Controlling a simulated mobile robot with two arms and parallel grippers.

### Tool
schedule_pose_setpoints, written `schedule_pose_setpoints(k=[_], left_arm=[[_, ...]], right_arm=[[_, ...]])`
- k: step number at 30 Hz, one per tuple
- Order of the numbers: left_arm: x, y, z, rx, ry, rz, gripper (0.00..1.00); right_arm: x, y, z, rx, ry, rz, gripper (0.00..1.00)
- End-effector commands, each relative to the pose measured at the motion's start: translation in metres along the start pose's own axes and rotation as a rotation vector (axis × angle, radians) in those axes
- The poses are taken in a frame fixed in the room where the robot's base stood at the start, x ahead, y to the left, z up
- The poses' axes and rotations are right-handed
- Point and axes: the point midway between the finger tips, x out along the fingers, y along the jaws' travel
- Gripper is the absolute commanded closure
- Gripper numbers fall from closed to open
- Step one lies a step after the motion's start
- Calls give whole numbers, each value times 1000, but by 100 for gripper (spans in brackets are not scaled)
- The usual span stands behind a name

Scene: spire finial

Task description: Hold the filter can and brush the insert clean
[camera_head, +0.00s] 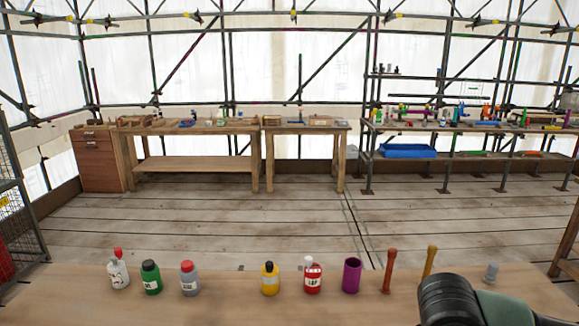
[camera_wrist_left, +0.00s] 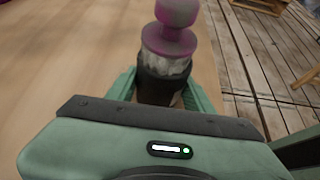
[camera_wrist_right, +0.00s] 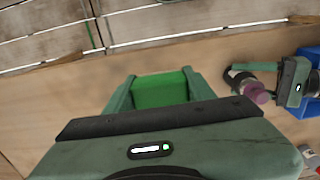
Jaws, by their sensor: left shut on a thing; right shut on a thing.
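In the left wrist view my left gripper (camera_wrist_left: 160,92) is shut around a black filter can (camera_wrist_left: 163,88). A purple insert (camera_wrist_left: 169,40) with a flange and a greyish knob stands out of the can's top, with a pale grey, dirty-looking band below the flange. In the right wrist view my right gripper (camera_wrist_right: 160,85) is shut on a bright green piece (camera_wrist_right: 160,92); I cannot tell whether it is the brush, and no bristles show. That view also shows my left gripper with the can and the insert (camera_wrist_right: 255,92) at the right, apart from my right gripper.
A blue bin (camera_wrist_right: 313,58) is beside the left gripper in the right wrist view. Several bottles, a purple cup (camera_head: 352,275), an orange tool (camera_head: 388,270) and a yellow tool (camera_head: 429,262) stand along the table (camera_head: 225,308). Workbenches stand across the open plank floor.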

Motion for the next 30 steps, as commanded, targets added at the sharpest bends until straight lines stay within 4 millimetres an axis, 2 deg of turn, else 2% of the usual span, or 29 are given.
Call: schedule_pose_setpoints(k=[23,26,30], left_arm=[[0,0,0,0,1,0,71],[0,0,0,0,1,0,71],[0,0,0,0,1,0,71]], right_arm=[[0,0,0,0,0,0,100],[0,-7,-7,0,-4,-4,100],[2,-37,-31,0,-22,-17,100]])
